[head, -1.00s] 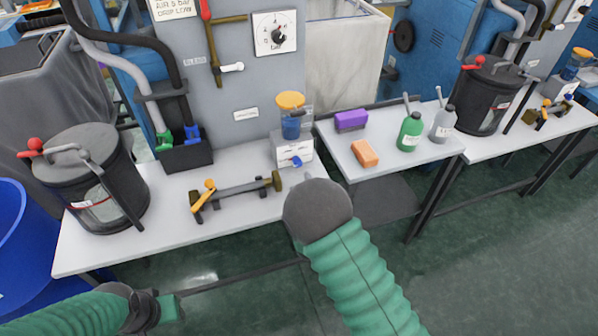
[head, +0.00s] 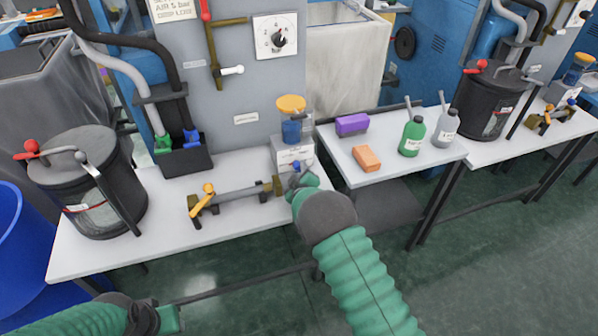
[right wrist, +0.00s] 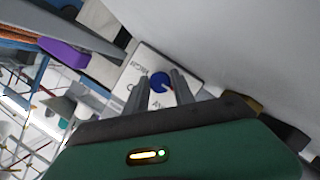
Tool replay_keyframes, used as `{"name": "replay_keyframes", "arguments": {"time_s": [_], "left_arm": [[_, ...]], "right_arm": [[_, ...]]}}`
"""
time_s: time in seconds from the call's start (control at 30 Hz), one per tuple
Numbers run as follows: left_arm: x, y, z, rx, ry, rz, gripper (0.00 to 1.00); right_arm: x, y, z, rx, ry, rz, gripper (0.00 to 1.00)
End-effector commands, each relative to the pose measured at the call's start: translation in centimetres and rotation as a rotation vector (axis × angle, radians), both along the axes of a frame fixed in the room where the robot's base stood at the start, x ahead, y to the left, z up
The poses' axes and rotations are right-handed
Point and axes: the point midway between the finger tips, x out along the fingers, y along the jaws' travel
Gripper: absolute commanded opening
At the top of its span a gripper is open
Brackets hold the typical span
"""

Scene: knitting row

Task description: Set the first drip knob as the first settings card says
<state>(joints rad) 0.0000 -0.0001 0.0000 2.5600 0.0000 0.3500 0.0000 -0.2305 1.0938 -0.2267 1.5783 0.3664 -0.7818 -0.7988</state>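The first drip knob is a blue round knob (right wrist: 160,81) on the white face of a small box (head: 283,154) under an orange-topped oil cup (head: 291,118). The right wrist view shows a small orange mark at the knob's lower right; the printing around it is too small to read surely. My right gripper (right wrist: 161,78) is open, its two fingers on either side of the knob; I cannot tell whether they touch it.
A brass bar with a yellow lever (head: 204,199) lies left of the box. A lidded black pot (head: 92,190) stands further left. On the middle table are an orange block (head: 367,158), a purple block (head: 352,125) and a green bottle (head: 411,137).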

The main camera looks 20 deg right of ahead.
Motion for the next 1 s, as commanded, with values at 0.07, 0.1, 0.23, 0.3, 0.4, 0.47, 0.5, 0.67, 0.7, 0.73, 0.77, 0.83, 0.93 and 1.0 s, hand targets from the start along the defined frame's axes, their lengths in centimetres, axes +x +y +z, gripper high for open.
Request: {"name": "replay_keyframes", "arguments": {"time_s": [0.07,0.1,0.23,0.3,0.4,0.47,0.5,0.67,0.7,0.73,0.77,0.83,0.93,1.0], "left_arm": [[0.0,0.0,0.0,0.0,0.0,0.0,0.36],[0.0,0.0,0.0,0.0,0.0,0.0,0.36],[0.0,0.0,0.0,0.0,0.0,0.0,0.36],[0.0,0.0,-0.01,0.0,0.0,0.0,0.36],[0.0,0.0,0.0,0.0,0.0,0.0,0.36],[0.01,0.0,0.02,0.0,0.0,0.0,0.36],[0.0,0.0,0.03,0.0,0.0,0.0,0.36],[0.0,0.0,0.14,0.0,0.0,0.0,0.36],[0.0,0.0,0.19,0.0,0.0,0.0,0.36],[0.0,0.0,0.23,0.0,0.0,0.0,0.36],[0.0,0.0,0.26,0.0,0.0,0.0,0.36],[-0.01,0.0,0.34,0.0,0.0,0.0,0.36],[0.0,0.0,0.44,0.0,0.0,0.0,0.36],[0.0,0.0,0.48,0.0,0.0,0.0,0.36]], "right_arm": [[-0.02,0.06,-0.04,0.001,0.001,0.001,0.17],[-0.02,0.07,-0.04,0.001,0.001,0.001,0.12],[-0.04,0.1,-0.08,0.0,0.002,0.002,0.0],[-0.04,0.11,-0.11,0.0,0.002,0.002,0.0],[-0.05,0.12,-0.13,0.003,0.003,0.003,0.0],[-0.06,0.12,-0.13,0.008,0.004,0.002,0.0],[-0.07,0.11,-0.13,0.014,0.004,0.002,0.0],[-0.08,0.03,-0.1,0.062,0.007,0.002,0.0],[-0.08,0.06,-0.08,0.081,0.007,0.002,0.0],[-0.09,0.06,-0.08,0.097,0.008,0.002,0.0],[-0.1,0.02,-0.09,0.116,0.009,0.001,0.0],[-0.11,-0.02,-0.1,0.162,0.011,0.001,0.0],[-0.12,-0.06,-0.12,0.243,0.015,0.001,0.0],[-0.13,-0.11,-0.1,0.307,0.016,0.0,0.0]]}}
